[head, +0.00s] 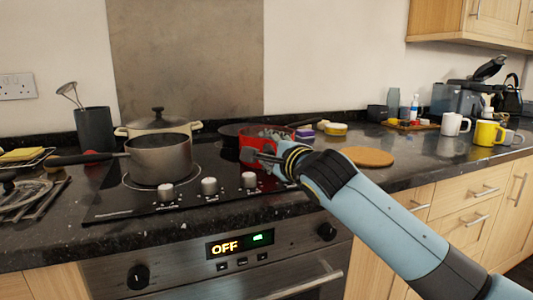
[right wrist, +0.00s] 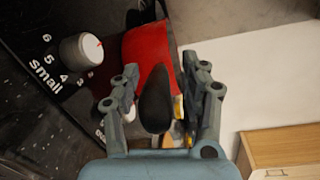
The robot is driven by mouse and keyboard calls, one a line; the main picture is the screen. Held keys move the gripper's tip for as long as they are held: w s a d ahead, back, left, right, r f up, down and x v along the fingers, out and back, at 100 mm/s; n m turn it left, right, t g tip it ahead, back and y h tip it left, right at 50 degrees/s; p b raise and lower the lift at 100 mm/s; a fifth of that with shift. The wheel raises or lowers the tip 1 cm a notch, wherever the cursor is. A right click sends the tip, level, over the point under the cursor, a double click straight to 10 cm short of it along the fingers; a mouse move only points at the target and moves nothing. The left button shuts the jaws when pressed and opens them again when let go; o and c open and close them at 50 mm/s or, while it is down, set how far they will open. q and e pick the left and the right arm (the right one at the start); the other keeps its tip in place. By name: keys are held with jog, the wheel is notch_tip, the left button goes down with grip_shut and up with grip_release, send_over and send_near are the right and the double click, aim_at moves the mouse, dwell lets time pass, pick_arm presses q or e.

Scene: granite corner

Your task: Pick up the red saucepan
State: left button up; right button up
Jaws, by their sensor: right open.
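The red saucepan (head: 252,141) stands at the right side of the black cooktop, partly hidden by my right gripper (head: 268,156). In the right wrist view the saucepan's red side (right wrist: 150,48) shows ahead, with its black handle (right wrist: 156,102) pointing toward the camera. My right gripper (right wrist: 160,72) is open, with one finger on each side of the handle. I cannot tell whether either finger touches it. My left gripper is not in view.
A grey saucepan (head: 160,160) and a cream lidded pot (head: 158,123) stand to the left on the cooktop. Control knobs (head: 209,186) line its front. A round wooden board (head: 368,156) lies to the right. Mugs (head: 455,124) stand farther right.

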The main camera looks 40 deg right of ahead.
grip_shut()
dwell(0.3)
jog(key=shift+r, duration=0.15)
jog(key=shift+r, duration=0.1)
